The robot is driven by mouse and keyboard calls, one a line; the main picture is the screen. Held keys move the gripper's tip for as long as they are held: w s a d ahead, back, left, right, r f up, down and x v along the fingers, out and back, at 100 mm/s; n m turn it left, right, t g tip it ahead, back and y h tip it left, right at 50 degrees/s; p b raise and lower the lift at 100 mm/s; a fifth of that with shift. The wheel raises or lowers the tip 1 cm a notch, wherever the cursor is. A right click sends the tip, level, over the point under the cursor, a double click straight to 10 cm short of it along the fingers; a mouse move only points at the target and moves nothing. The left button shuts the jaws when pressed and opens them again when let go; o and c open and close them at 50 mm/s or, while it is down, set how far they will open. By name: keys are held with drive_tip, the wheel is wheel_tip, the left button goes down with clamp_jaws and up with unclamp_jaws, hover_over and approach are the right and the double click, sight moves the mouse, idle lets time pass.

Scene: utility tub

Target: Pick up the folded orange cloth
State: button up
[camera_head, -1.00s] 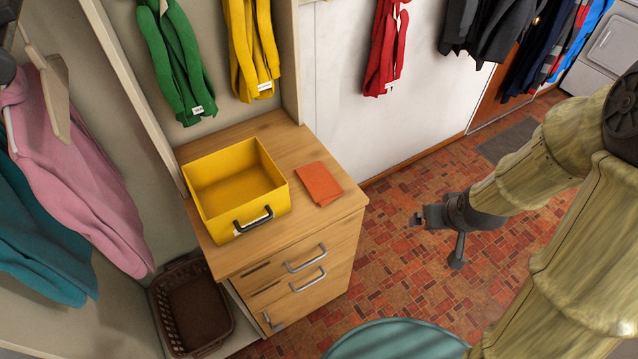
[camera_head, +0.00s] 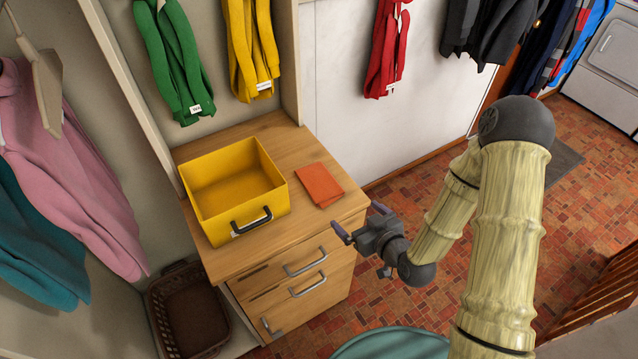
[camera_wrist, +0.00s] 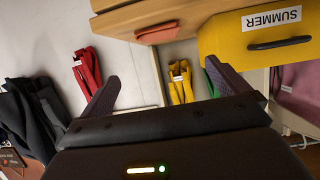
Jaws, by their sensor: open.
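The folded orange cloth (camera_head: 320,185) lies flat on the wooden cabinet top (camera_head: 262,241), to the right of the yellow bin. My gripper (camera_head: 358,221) is open and empty beside the cabinet's right front corner, to the right of and nearer than the cloth. In the wrist view my two fingers (camera_wrist: 162,92) are spread wide with nothing between them.
The yellow bin (camera_head: 215,226) with a black handle stands on the cabinet, left of the cloth; its "SUMMER" label shows in the wrist view (camera_wrist: 271,18). Drawer handles stick out in front. Green (camera_head: 172,60), yellow (camera_head: 252,50) and red (camera_head: 386,55) garments hang behind.

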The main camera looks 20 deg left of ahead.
drive_tip(key=b, duration=0.2)
approach(326, 190)
drive_tip(key=x, duration=0.5)
drive_tip(key=shift+r, duration=0.1)
idle(0.4)
drive_tip(key=shift+d, duration=0.1)
drive_tip(key=shift+w+a+p, duration=0.35)
drive_tip(key=shift+a+p, duration=0.1)
drive_tip(key=shift+p, duration=0.15)
drive_tip(key=shift+f+p+x, duration=0.25)
drive_tip(key=shift+p+x, duration=0.45)
drive_tip(key=shift+x, duration=1.4)
drive_tip(key=shift+d, duration=0.1)
drive_tip(key=shift+c, duration=0.2)
